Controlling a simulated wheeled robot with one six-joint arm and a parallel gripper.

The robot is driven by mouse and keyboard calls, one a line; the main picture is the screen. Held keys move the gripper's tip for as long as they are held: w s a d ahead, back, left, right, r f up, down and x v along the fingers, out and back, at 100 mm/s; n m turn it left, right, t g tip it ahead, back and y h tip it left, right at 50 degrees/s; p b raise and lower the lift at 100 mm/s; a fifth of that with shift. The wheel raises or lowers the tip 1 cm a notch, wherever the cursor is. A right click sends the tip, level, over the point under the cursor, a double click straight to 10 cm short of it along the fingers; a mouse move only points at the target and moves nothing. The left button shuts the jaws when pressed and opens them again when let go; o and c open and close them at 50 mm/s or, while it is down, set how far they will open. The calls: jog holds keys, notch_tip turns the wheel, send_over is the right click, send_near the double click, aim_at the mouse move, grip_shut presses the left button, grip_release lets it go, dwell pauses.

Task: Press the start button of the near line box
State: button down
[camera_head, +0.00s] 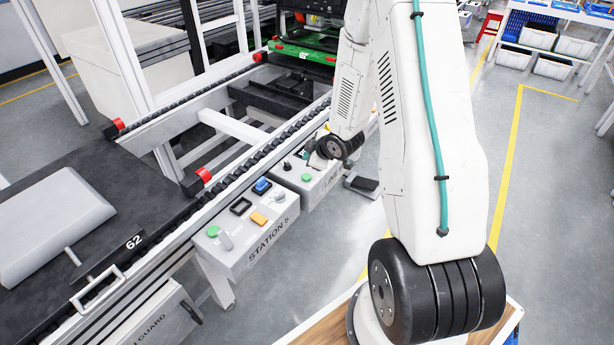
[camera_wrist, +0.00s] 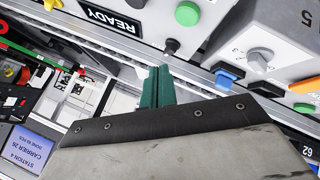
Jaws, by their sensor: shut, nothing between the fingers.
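The line box (camera_head: 318,190) is a grey control box beside the conveyor, partly hidden by my wrist in the head view. Its green button (camera_head: 307,177) shows on the top face. In the wrist view the box panel (camera_wrist: 147,30) carries the green button (camera_wrist: 187,13), a black toggle (camera_wrist: 171,46) and a READY sign (camera_wrist: 113,17). My gripper (camera_wrist: 156,72) has green fingers, shut and empty. In that picture the fingertips lie below and left of the toggle, apart from the green button. I cannot tell their height above the panel. In the head view my wrist largely hides the gripper.
A Station 5 box (camera_head: 238,258) stands right next to the line box, with its own green button (camera_head: 213,231), blue switch (camera_head: 262,186) and orange button (camera_head: 259,218). The conveyor rail (camera_head: 245,180) runs behind both boxes. A carrier marked 62 (camera_head: 95,265) is at left.

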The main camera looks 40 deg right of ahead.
aim_at(309, 178)
jog(key=shift+f, duration=2.8)
jog(key=shift+f, duration=0.45)
jog(key=shift+f, duration=0.55)
dwell(0.4)
jog(key=shift+r, duration=1)
jog(key=shift+r, duration=2.5)
